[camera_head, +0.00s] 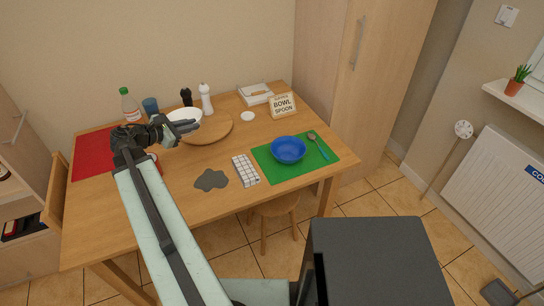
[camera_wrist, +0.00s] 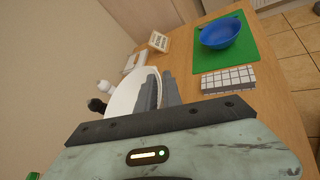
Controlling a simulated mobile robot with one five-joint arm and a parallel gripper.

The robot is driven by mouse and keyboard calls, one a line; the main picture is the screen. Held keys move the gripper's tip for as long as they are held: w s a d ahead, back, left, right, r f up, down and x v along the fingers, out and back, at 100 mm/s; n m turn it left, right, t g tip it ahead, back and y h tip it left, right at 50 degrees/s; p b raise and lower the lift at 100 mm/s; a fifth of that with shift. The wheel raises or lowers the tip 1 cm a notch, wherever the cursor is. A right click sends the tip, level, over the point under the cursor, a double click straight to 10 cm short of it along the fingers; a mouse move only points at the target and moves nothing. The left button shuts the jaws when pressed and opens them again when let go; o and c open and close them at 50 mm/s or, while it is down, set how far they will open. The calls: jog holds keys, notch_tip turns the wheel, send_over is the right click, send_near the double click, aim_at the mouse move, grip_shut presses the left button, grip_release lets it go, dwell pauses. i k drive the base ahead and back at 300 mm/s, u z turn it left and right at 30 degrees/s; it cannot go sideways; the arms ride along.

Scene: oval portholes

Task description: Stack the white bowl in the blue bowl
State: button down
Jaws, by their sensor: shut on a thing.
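The white bowl (camera_head: 184,115) shows at the far left edge of the round wooden board, partly hidden by my gripper (camera_head: 188,127). In the wrist view the white bowl (camera_wrist: 122,98) is large and close beside the fingers (camera_wrist: 160,90). My gripper is shut on its rim. I cannot tell whether the bowl is clear of the board. The blue bowl (camera_head: 289,149) stands upright on the green mat to the right, and it also shows in the wrist view (camera_wrist: 220,32). No white bowl is in it.
A spoon (camera_head: 318,145) lies right of the blue bowl on the mat (camera_head: 268,168). A checked cloth (camera_head: 245,170) and grey patch (camera_head: 211,180) lie in front. The board (camera_head: 215,130), shakers (camera_head: 206,98), bottle (camera_head: 130,106), cup (camera_head: 151,108) and sign (camera_head: 283,105) stand farther back.

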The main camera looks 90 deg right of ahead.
aim_at(288, 154)
jog(key=u, duration=0.1)
jog(key=i, duration=1)
jog(key=z, duration=0.05)
